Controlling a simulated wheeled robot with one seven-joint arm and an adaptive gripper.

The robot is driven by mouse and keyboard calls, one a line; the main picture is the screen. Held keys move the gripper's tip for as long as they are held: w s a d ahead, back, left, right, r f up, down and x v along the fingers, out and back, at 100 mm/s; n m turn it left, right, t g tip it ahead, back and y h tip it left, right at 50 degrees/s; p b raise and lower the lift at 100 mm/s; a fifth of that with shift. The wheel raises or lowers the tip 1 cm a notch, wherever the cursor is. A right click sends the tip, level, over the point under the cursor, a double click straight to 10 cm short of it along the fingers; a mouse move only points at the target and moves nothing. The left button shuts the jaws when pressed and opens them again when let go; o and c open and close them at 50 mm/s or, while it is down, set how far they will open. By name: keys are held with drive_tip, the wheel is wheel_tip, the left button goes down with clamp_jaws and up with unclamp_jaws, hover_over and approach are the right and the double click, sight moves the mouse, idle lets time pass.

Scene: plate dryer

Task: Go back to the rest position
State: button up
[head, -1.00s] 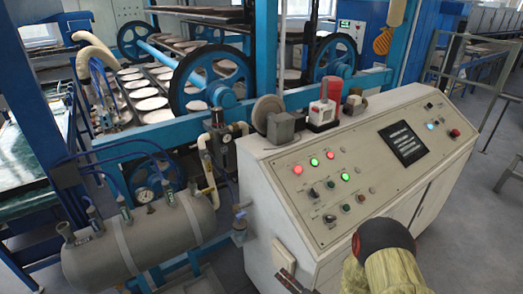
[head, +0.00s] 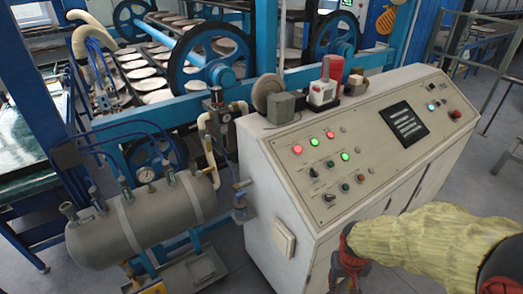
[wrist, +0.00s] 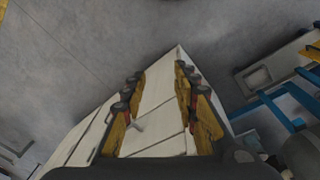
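My gripper (head: 346,284) is low in the head view, in front of the console's near side panel. My arm, in a yellow cover, reaches it from the right edge. In the wrist view, the two yellow-and-black fingers (wrist: 160,88) stand apart with nothing between them. The pale console shows beyond them, with a clear gap to the floor past its corner. The fingertips are hard to make out in the head view.
The white control console (head: 290,225) stands close to my gripper, with lit buttons and a dark screen (head: 404,123). A grey tank (head: 150,228) with pipes is at left. The blue plate dryer (head: 280,85) stands behind.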

drive_tip(key=s+a+r+t, duration=0.1)
drive_tip(key=s+r, duration=0.1)
drive_tip(key=r, duration=0.6)
drive_tip(key=s+a+r+t, duration=0.2)
drive_tip(key=s+r, duration=0.1)
drive_tip(key=r, duration=0.5)
drive_tip(key=s+a+r+t+y, duration=0.1)
drive_tip(key=s+r, duration=0.2)
drive_tip(key=r, duration=0.5)
drive_tip(key=shift+s+a+r+n+t, duration=0.15)
drive_tip(key=shift+a+r+n+t, duration=0.15)
drive_tip(key=shift+a+r, duration=0.05)
